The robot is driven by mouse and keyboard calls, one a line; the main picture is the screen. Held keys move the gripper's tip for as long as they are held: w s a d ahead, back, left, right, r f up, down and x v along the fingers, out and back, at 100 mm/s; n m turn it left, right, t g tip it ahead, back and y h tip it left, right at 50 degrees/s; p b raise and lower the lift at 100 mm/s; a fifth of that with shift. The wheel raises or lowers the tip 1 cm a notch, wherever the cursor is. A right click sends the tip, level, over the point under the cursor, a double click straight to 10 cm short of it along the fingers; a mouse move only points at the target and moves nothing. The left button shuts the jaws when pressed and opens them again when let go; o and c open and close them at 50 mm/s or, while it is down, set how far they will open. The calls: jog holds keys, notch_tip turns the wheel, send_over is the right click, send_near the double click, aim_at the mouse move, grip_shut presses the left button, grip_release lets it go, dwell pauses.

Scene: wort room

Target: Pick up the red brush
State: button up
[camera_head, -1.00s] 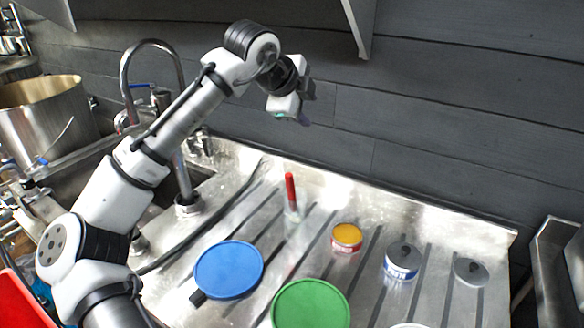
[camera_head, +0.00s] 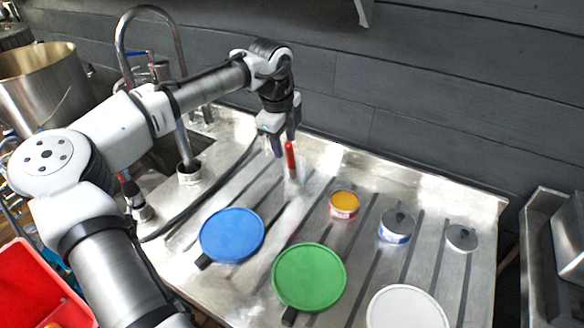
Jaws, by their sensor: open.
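Nothing is seen held.
On the drainboard (camera_head: 340,295) are a blue lid (camera_head: 232,235), a green lid (camera_head: 309,278), a white lid (camera_head: 407,308), a yellow-topped tin (camera_head: 344,205) and two grey-topped tins (camera_head: 396,226) (camera_head: 461,238). A tall faucet (camera_head: 180,90) stands at the left. The grey wall rises close behind.

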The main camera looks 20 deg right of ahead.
jog(key=p, duration=0.2)
send_over(289, 168)
notch_tip(289, 168, down, 4)
jog(key=shift+f, duration=0.5)
jog(key=shift+c, duration=0.2)
grip_shut()
